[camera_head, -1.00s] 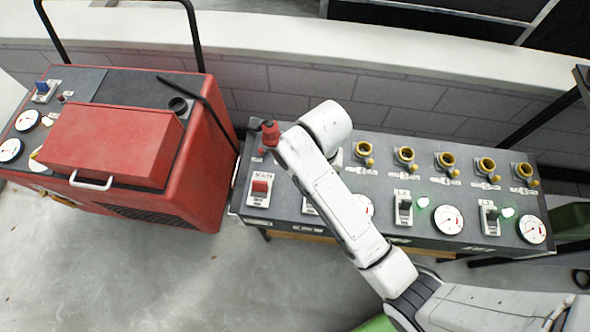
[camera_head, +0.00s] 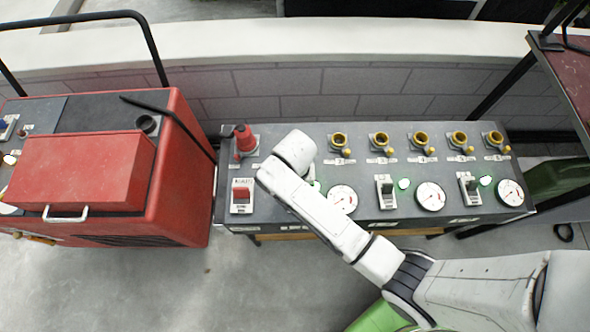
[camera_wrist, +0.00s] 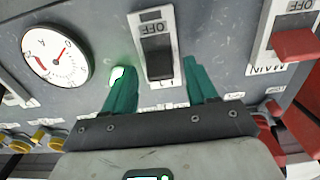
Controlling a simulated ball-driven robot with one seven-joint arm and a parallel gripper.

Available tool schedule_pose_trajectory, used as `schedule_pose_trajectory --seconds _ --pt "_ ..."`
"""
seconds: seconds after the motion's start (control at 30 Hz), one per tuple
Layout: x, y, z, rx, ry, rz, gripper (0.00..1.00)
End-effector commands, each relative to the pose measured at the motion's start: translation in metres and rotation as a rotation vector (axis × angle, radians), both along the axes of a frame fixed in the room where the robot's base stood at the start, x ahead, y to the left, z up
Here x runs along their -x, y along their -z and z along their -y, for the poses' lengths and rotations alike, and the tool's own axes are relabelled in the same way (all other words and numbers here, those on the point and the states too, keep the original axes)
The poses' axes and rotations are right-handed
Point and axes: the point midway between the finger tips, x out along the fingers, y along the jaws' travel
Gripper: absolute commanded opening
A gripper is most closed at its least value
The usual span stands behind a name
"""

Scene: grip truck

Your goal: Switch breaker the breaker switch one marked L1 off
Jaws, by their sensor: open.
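In the wrist view, a breaker switch with a black lever (camera_wrist: 158,63) sits on a white plate whose upside-down OFF print shows. It is the switch beside MAIN; its own label is not readable. My gripper (camera_wrist: 153,68) is open, with its teal fingers on either side of the switch's lower part in the picture. I cannot tell whether they touch it. A green lamp (camera_wrist: 116,76) glows beside the left finger. In the head view, my arm hides the gripper and this switch.
The red MAIN switch (camera_wrist: 296,44) is close at right in the wrist view. A round gauge (camera_wrist: 57,54) is at left. In the head view, two more black switches (camera_head: 386,190) (camera_head: 469,188), yellow sockets (camera_head: 420,140) and a red machine (camera_head: 90,170) show.

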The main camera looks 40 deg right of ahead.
Motion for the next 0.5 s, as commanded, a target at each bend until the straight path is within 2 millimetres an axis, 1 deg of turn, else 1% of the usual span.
schedule_pose_trajectory --seconds 0.1,0.5 --pt "-0.0002 -0.0003 -0.0001 0.000 0.000 0.000 0.56" --pt "-0.0001 -0.0005 -0.0001 0.000 0.000 0.000 0.18"
